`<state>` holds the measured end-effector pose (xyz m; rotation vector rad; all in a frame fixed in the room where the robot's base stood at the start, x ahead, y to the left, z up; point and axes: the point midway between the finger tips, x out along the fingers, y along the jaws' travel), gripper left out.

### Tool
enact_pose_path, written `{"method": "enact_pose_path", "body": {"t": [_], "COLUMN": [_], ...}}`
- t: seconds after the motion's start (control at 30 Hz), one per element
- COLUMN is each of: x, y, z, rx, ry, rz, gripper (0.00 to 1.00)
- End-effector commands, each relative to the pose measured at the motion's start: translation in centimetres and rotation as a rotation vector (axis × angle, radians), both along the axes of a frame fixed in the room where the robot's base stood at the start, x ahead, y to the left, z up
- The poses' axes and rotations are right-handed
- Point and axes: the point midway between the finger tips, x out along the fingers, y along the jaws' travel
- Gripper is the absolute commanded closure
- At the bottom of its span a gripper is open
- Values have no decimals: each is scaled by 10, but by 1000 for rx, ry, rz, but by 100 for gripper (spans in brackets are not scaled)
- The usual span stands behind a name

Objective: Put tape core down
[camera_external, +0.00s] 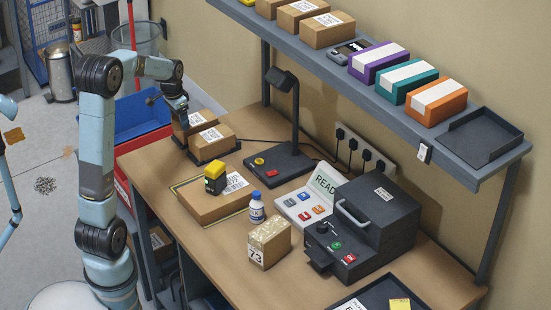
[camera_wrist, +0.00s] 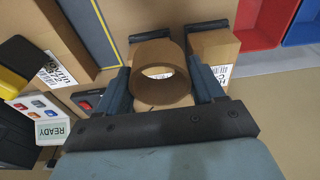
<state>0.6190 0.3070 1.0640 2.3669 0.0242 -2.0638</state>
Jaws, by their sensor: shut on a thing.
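The tape core (camera_external: 153,99) is small and dark in the external view, and I cannot make out its shape there. In the wrist view the tape core (camera_wrist: 161,72) is a brown cardboard ring with an open hole. My gripper (camera_wrist: 163,85) is shut on it, with one blue-grey finger against each side. In the external view my gripper (camera_external: 172,103) is above the far left end of the workbench, close to two small cartons. The ring appears to be above the bench surface. A white label shows through its hole.
Two labelled cartons (camera_external: 212,141) stand on dark holders near the gripper. A larger flat carton (camera_external: 208,207) lies in a yellow-edged outline. A lamp (camera_external: 293,160), bottle (camera_external: 256,207) and label machine (camera_external: 370,225) stand on the bench. Blue and red bins (camera_external: 140,115) sit beyond its left edge.

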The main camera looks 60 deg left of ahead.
Motion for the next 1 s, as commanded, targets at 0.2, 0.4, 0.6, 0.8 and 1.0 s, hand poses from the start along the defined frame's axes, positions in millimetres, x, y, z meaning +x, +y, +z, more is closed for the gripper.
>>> {"method": "enact_pose_path", "body": {"t": [0.2, 0.4, 0.6, 0.8, 1.0], "x": [-81, -139, -168, -163, -137], "y": [-10, -26, -36, -33, -17], "z": [-3, -11, -17, -25, -38], "rx": [-3, -6, -8, -12, -12], "ry": [-2, -7, -11, -10, -10], "rz": [-2, -5, -8, -11, -11], "gripper": [61, 61, 61, 61, 61]}}
